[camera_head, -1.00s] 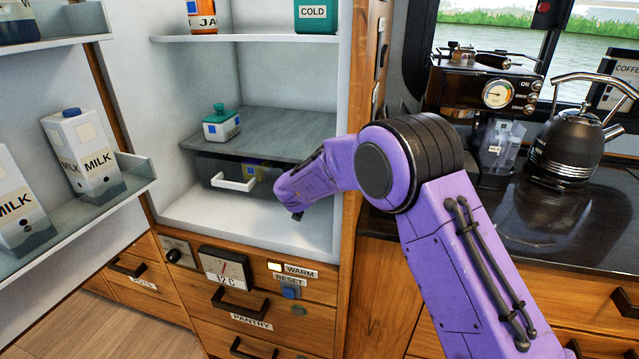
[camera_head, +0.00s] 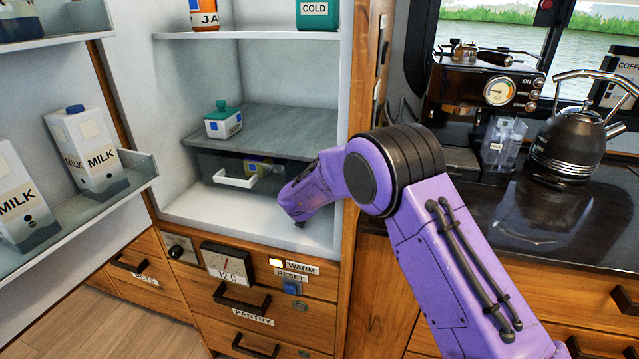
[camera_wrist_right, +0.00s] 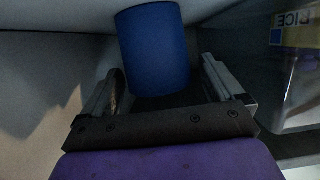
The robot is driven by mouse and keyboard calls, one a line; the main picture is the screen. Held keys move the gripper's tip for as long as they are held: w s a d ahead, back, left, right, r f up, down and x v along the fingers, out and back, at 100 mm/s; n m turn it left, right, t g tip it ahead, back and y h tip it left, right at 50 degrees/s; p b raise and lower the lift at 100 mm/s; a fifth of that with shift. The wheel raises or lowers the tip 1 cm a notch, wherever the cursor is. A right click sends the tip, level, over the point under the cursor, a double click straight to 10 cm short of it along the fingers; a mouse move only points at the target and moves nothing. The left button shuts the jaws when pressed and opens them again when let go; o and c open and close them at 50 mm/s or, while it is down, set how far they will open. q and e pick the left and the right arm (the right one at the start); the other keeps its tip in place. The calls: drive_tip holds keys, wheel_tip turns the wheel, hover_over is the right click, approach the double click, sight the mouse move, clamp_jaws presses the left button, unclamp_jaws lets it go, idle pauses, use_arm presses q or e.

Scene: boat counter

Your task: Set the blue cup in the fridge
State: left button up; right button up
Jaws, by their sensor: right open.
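The open fridge (camera_head: 180,110) stands at the left of the head view. My right arm reaches into its lower part, and the wrist hides the gripper's fingers there. In the right wrist view my right gripper (camera_wrist_right: 161,80) is open, one finger to each side. The blue cup (camera_wrist_right: 155,45) shows upright between and just beyond the fingertips, with a gap visible at both sides. I cannot tell whether its base rests on the fridge floor (camera_head: 205,208). The cup is hidden in the head view. My left gripper is not in view.
A drawer with a white handle (camera_head: 235,181) sits under the middle shelf, left of my wrist. A teal-lidded jar (camera_head: 223,122) stands on that shelf. A labelled package (camera_wrist_right: 295,40) is near the right finger. Milk cartons (camera_head: 87,150) stand in the fridge door.

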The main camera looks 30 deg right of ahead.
drive_tip(key=v, duration=1.2)
drive_tip(key=shift+r, duration=0.15)
